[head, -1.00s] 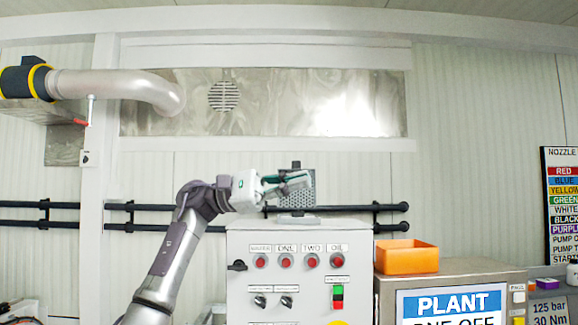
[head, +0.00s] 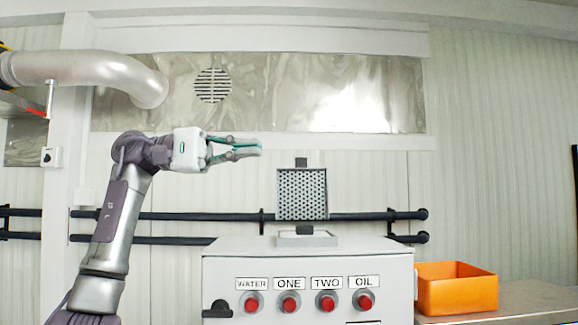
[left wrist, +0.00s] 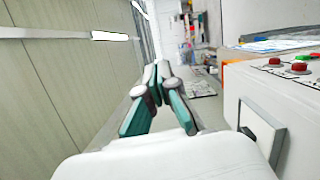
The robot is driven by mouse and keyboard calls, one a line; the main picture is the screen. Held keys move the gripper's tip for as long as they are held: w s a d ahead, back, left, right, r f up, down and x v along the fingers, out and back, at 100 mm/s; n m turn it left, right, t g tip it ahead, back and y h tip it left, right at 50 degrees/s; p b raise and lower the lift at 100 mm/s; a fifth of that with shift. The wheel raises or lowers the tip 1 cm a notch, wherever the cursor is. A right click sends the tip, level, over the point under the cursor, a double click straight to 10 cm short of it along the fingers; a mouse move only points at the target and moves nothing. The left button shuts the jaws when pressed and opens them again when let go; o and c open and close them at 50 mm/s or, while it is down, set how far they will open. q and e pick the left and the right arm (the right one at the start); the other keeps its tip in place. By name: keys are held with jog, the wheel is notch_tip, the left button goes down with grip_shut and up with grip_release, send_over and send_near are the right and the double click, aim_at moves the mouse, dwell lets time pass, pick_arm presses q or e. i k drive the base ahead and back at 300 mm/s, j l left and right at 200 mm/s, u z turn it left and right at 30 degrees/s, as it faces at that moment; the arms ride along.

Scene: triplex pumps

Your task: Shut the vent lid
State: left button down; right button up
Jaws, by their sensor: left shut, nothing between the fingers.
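The vent lid (head: 302,194) is a perforated grey plate standing upright, open, at the back of a low frame (head: 306,239) on top of the grey control cabinet (head: 300,262). A dark tab sticks up from its top edge. My left gripper (head: 259,147) is shut and empty, up and to the left of the lid, apart from it. In the left wrist view, the gripper's fingertips (left wrist: 157,68) meet, and a grey frame (left wrist: 262,132) shows on the cabinet at right. My right gripper is not in view.
The cabinet front has red buttons (head: 290,302) labelled WATER, ONE, TWO and OIL. An orange bin (head: 457,292) stands to the right. Dark pipes (head: 170,216) run along the wall behind.

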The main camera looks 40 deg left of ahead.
aim_at(302, 191)
jog(key=i+j, duration=0.85)
jog(key=j, duration=0.2)
